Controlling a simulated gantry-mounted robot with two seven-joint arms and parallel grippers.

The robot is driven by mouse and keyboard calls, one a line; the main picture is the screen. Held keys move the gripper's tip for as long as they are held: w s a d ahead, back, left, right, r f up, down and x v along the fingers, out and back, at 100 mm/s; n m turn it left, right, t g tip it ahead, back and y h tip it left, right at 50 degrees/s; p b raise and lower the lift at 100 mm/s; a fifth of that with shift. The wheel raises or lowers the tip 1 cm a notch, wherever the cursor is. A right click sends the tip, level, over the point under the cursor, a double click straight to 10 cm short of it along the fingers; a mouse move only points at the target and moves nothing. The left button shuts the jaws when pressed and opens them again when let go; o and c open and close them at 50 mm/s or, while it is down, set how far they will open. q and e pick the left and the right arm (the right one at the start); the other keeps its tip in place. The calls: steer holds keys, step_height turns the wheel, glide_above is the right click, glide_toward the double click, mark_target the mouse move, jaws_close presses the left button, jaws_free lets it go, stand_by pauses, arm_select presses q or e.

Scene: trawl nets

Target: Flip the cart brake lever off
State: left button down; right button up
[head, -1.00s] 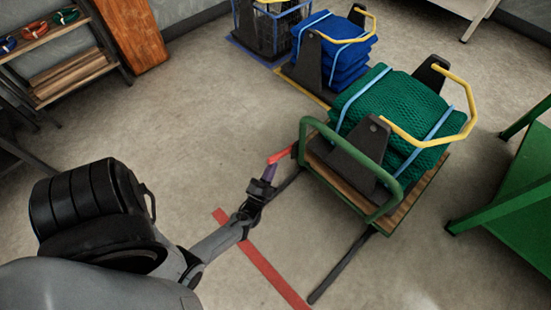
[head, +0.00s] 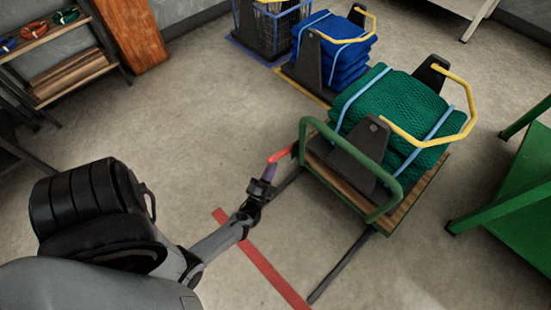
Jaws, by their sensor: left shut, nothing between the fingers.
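The cart (head: 416,208) has a green frame handle and a wooden deck, and it carries a folded green net (head: 388,108). A red brake lever (head: 281,154) sticks out to the left from the cart's left corner. My left gripper (head: 268,173) is shut with nothing held. Its fingertips are just below the red lever and look close to it or touching; I cannot tell which. The lever's base at the cart corner is partly hidden by the frame. My right gripper is not in view.
A red floor line (head: 262,263) and a dark rail (head: 342,264) run in front of the cart. A blue net stack (head: 333,52) and a blue basket (head: 284,28) stand behind. A green table (head: 515,190) is at right.

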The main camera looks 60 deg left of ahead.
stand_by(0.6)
arm_select(q)
steer(key=shift+r, duration=0.1)
steer(key=shift+w+r+p, duration=0.15)
steer(key=shift+r+p, duration=0.15)
steer(key=shift+p, duration=0.05)
